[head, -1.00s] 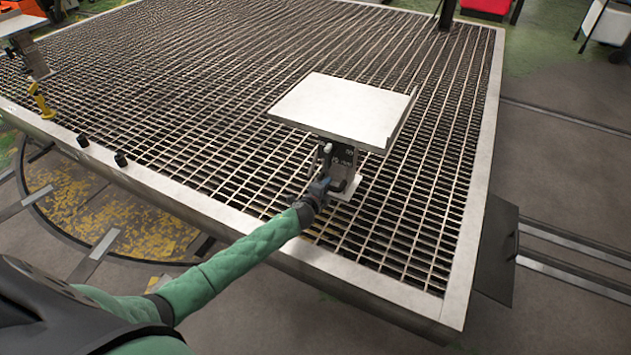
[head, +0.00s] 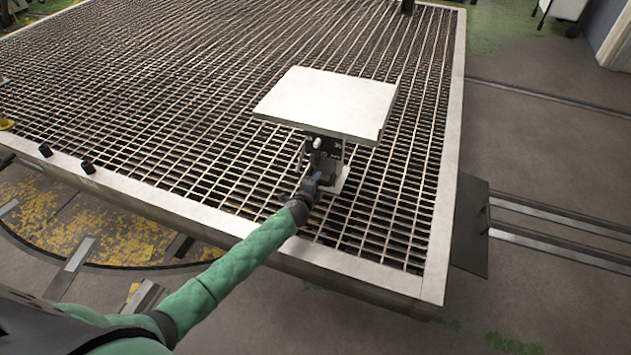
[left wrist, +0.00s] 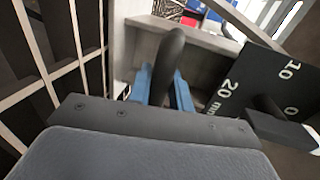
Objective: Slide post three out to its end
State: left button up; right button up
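A post (head: 325,152) with a dark scale face stands on the grating, with a flat white plate (head: 325,103) on top. I cannot read a post number on it. My left gripper (head: 314,182) is low at the near side of this post. In the left wrist view its blue fingers (left wrist: 163,92) lie on both sides of a dark round handle (left wrist: 170,58) and look shut on it. A black scale plate (left wrist: 262,88) marked 0, 10 and 20 is just right of the handle. The fingertips are partly hidden by the handle and gripper body. My right gripper is out of view.
The grating table (head: 452,150) has a raised pale metal rim, and my left arm reaches over its near edge. Two small black knobs (head: 87,166) sit on the near rim. A dark flap (head: 470,225) juts from the right side. The grating around the post is clear.

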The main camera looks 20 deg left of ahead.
pick_arm(q)
jog(key=o, duration=0.3)
jog(key=shift+s+d+f, duration=0.15)
jog(key=shift+d, duration=0.2)
jog(key=shift+o, duration=0.3)
jog(key=shift+a, duration=0.1)
jog(key=shift+p+v, duration=0.3)
jog(key=shift+v, duration=3.55)
